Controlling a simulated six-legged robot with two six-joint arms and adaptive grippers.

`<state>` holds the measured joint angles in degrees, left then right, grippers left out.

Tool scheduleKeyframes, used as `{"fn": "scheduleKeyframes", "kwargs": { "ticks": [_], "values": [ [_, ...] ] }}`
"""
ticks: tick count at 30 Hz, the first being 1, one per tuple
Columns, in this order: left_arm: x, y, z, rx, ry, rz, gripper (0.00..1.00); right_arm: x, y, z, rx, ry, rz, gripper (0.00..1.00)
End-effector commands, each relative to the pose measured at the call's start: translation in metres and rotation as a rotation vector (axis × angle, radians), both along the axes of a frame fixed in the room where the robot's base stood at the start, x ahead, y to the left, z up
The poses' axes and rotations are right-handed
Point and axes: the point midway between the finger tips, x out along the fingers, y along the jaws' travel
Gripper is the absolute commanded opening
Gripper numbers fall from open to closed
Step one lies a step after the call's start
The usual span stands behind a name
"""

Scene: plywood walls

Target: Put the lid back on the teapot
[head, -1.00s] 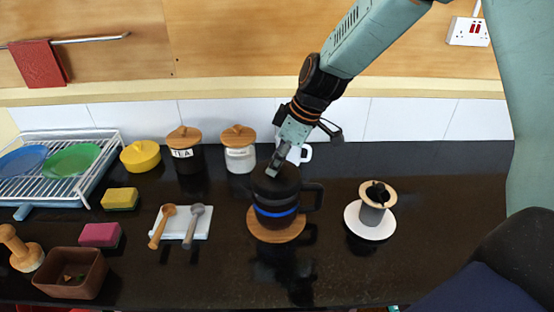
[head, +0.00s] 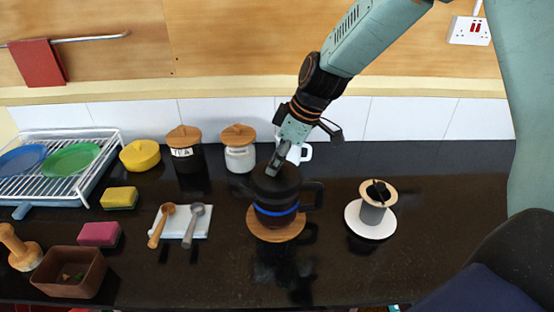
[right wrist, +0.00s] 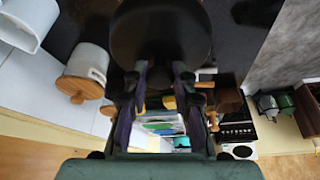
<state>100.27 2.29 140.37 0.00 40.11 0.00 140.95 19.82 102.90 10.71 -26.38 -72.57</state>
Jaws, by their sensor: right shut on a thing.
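The black teapot (head: 276,212) with a blue band stands on a round wooden trivet (head: 259,232), its handle to the right. A dark round lid (head: 270,184) is at the teapot's top. My right gripper (head: 277,165) comes down from above and is shut on the lid at its upper side. In the right wrist view the dark disc of the lid (right wrist: 160,30) lies just beyond the fingers (right wrist: 165,90). Dark on dark, I cannot tell whether the lid touches the rim or hangs slightly above it. My left gripper is not in view.
A white mug (head: 297,152) and a lidded white jar (head: 240,158) stand behind the teapot. A grey cup (head: 372,214) with a wooden top is on a white saucer at the right. Spoons lie on a white rest (head: 180,228) at the left.

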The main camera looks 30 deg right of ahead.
Motion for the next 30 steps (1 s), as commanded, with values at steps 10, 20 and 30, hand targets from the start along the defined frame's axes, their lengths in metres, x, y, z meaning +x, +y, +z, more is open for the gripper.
{"fn": "scheduleKeyframes", "kwargs": {
  "ticks": [10, 20, 30],
  "values": [
    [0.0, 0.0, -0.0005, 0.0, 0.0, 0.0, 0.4, 0.0, 0.0001, 0.0, 0.0, 0.0, 0.0, 0.0],
    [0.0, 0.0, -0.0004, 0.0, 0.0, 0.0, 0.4, -0.0001, 0.0001, -0.0001, 0.0, 0.0, 0.0, 0.52],
    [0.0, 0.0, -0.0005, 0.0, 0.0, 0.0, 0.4, -0.0002, 0.0001, -0.0002, 0.0, 0.0, 0.0, 0.62]
  ]
}}
